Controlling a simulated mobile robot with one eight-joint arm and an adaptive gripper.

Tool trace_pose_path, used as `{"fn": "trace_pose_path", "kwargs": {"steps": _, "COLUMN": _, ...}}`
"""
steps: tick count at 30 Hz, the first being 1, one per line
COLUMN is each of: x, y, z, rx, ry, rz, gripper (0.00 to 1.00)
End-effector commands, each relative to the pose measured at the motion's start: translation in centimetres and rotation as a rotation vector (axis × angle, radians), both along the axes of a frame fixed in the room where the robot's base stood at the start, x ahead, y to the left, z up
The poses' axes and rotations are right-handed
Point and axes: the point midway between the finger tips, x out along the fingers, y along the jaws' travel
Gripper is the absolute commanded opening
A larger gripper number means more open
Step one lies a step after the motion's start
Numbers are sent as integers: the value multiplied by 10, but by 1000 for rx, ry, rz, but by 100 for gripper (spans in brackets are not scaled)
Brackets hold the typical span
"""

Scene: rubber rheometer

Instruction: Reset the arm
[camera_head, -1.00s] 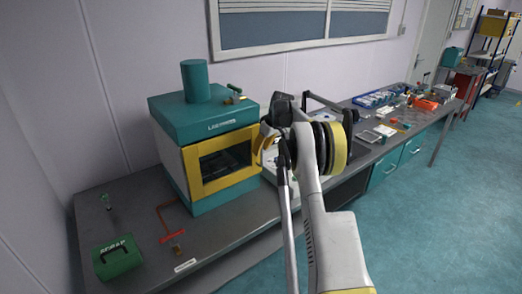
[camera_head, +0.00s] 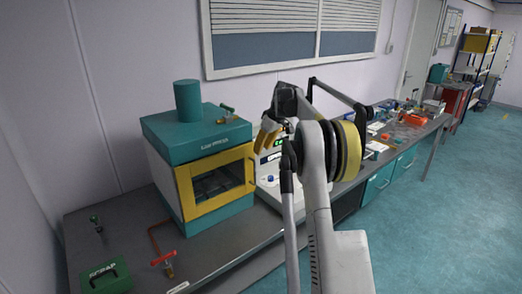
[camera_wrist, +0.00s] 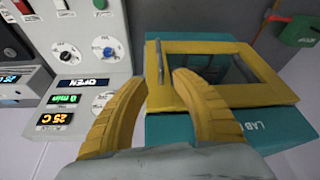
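My gripper (camera_head: 267,136) is raised in front of the wall, just right of the teal and yellow lab press (camera_head: 160,130). In the wrist view, its two yellow fingers (camera_wrist: 163,82) stand apart with nothing between them, so it is open and empty. The press's yellow door frame (camera_wrist: 275,88) and its metal handle (camera_wrist: 160,62) lie beyond the fingertips. I cannot tell the exact gap, but no grip on the handle shows. My arm is bent and hides part of the white machine (camera_head: 268,182) behind it.
A control panel (camera_wrist: 75,50) with knobs and displays reading OPEN, 0 min and 25 C is beside the fingers. The green scrap box (camera_head: 106,278) and a red-handled tool (camera_head: 163,258) lie on the grey bench (camera_head: 225,250). Small items crowd the bench's far end. The teal floor (camera_head: 450,200) at right is clear.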

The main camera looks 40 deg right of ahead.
Motion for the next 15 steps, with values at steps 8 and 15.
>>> {"fn": "trace_pose_path", "kwargs": {"steps": 8, "x": 0, "y": 0, "z": 0, "rx": 0, "ry": 0, "rz": 0, "gripper": 32}}
{"fn": "trace_pose_path", "kwargs": {"steps": 15, "x": -8, "y": 54, "z": 19, "rx": -11, "ry": -5, "rz": -19, "gripper": 32}}
